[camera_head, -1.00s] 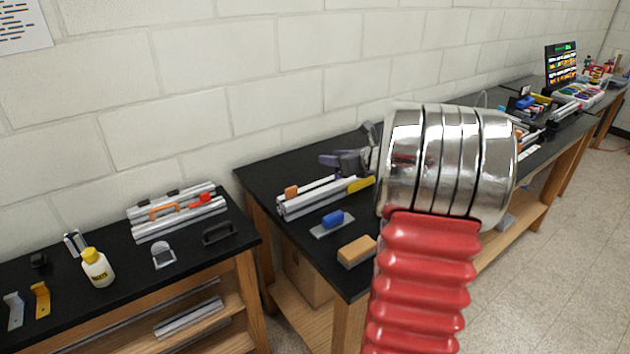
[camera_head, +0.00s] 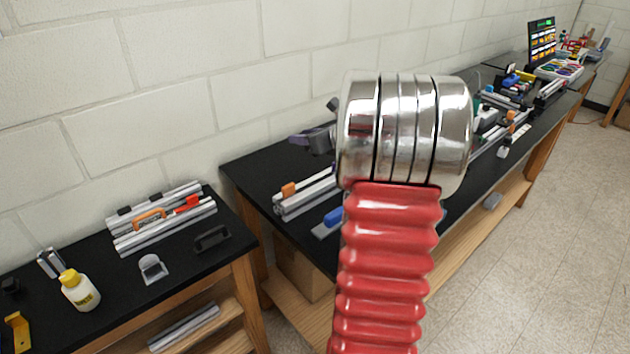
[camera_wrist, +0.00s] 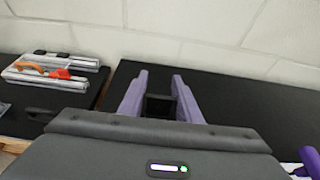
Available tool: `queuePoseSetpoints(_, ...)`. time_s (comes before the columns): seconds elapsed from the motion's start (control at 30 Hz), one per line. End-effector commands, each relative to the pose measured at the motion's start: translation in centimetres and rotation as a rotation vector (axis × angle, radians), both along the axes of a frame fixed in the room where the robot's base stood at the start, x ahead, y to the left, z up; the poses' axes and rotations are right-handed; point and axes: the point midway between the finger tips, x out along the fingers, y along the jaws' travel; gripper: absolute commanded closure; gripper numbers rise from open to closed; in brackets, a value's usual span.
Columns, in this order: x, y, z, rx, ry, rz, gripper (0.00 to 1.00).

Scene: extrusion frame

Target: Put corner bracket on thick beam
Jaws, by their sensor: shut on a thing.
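My gripper (camera_wrist: 160,86) shows two purple fingers in the wrist view, with a small black piece (camera_wrist: 159,106) between them, likely the corner bracket. The fingers are closed on it, and it is held over the dark table. In the head view my gripper (camera_head: 312,141) is small and partly behind my arm, so its grip cannot be made out there. A silver extrusion beam (camera_head: 308,199) with an orange piece on it lies on the middle table, below the gripper in the picture; my arm hides its right end. More silver beams (camera_head: 165,233) lie on the left bench.
The left bench holds a yellow-capped bottle (camera_head: 81,290), a grey bracket-like piece (camera_head: 152,268) and a black handle (camera_head: 212,238). A blue-handled tool (camera_head: 334,217) lies by the middle table's beam. A white block wall (camera_head: 180,100) stands behind. A gap separates the benches.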

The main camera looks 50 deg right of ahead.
Motion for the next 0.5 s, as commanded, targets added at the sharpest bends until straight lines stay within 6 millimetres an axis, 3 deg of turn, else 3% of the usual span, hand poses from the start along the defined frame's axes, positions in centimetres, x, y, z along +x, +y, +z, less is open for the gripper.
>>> queuePoseSetpoints(0.23,-0.1,-0.1,-1.0,0.003,0.001,-0.001,0.92)
queuePoseSetpoints(0.5,-0.1,-0.1,-5.2,0.004,0.002,-0.003,0.92)
